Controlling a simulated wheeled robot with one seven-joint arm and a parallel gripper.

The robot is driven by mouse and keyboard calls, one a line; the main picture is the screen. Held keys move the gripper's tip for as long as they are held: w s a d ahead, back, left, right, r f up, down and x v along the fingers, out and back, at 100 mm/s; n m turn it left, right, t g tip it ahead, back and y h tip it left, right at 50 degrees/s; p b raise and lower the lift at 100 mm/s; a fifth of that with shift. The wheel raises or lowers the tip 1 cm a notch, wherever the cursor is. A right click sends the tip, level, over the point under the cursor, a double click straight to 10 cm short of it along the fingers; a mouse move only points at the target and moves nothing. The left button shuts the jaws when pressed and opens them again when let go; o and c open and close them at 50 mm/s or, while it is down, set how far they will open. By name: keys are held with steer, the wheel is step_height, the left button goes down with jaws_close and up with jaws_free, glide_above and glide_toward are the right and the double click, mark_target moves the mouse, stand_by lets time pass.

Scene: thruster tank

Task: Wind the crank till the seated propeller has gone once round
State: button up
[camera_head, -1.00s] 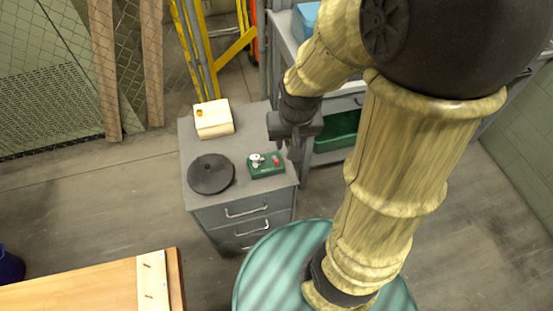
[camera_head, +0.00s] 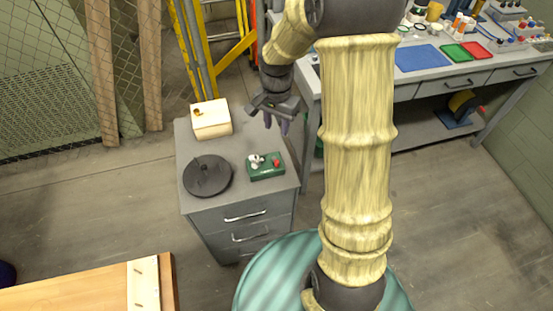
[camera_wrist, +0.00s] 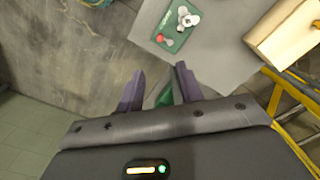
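A small green unit (camera_head: 266,166) sits on the grey cabinet top, with a white lobed part (camera_head: 256,161) that looks like the propeller and a red knob (camera_head: 276,163) that looks like the crank's handle. In the wrist view the green unit (camera_wrist: 169,44), the white part (camera_wrist: 187,18) and the red knob (camera_wrist: 160,38) show near the top edge. My gripper (camera_head: 278,124) is above the cabinet's right back edge, behind and above the unit, touching nothing visible. In the wrist view its purple fingers (camera_wrist: 160,74) are apart, with a green surface between them that seems to lie beyond.
A black disc (camera_head: 207,176) lies left of the unit on the cabinet (camera_head: 196,206). A pale wooden box (camera_head: 211,119) stands behind it. A workbench (camera_head: 440,76) with trays is at right, a yellow ladder (camera_head: 186,45) behind, a wooden table (camera_head: 90,290) at front left.

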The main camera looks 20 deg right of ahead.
mark_target(277, 161)
step_height(277, 161, down, 17)
steer(key=shift+r, duration=0.1)
stand_by(0.4)
jaws_close()
